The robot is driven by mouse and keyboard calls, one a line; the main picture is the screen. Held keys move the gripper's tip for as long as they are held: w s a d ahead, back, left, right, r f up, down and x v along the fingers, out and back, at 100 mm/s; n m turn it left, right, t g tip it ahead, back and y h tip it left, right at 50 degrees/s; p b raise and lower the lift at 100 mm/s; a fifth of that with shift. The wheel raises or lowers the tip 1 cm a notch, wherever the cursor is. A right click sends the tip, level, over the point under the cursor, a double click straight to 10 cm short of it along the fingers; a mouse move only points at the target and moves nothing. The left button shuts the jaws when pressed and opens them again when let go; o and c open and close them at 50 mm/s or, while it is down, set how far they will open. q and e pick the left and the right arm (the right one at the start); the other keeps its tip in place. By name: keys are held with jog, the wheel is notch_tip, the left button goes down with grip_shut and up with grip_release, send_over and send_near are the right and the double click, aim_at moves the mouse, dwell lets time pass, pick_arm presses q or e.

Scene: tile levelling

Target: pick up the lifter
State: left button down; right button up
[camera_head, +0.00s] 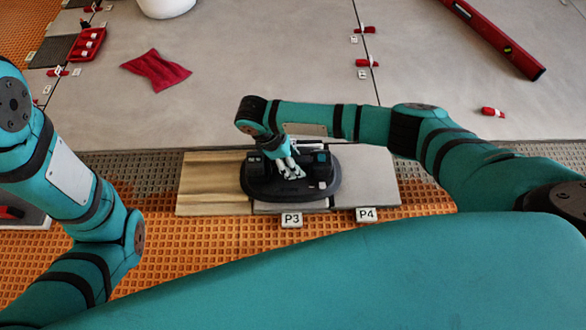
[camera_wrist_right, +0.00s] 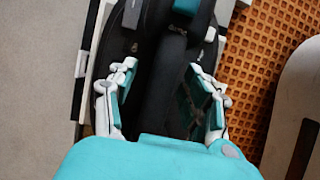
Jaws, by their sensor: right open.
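The lifter (camera_head: 262,190) is a black oval device with a raised handle. It rests on the tiles in front of me, at the middle of the head view. My right gripper (camera_head: 289,170) is over it, pointing down. In the right wrist view, my right gripper (camera_wrist_right: 164,88) is open, with one finger on each side of the lifter's thick black handle bar (camera_wrist_right: 165,70). A gap shows between the bar and the fingers, and I cannot tell if either touches it. My left arm shows at the left, but its gripper is out of view.
The lifter's row has a wood-look tile (camera_head: 210,185) and grey tiles with P3 (camera_head: 291,220) and P4 (camera_head: 365,214) tags, beside orange matting (camera_head: 190,255). Beyond lie a red cloth (camera_head: 155,70), a red tray (camera_head: 87,45), a white bucket (camera_head: 167,6) and a red level (camera_head: 500,40).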

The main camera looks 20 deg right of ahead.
grip_shut()
dwell(0.4)
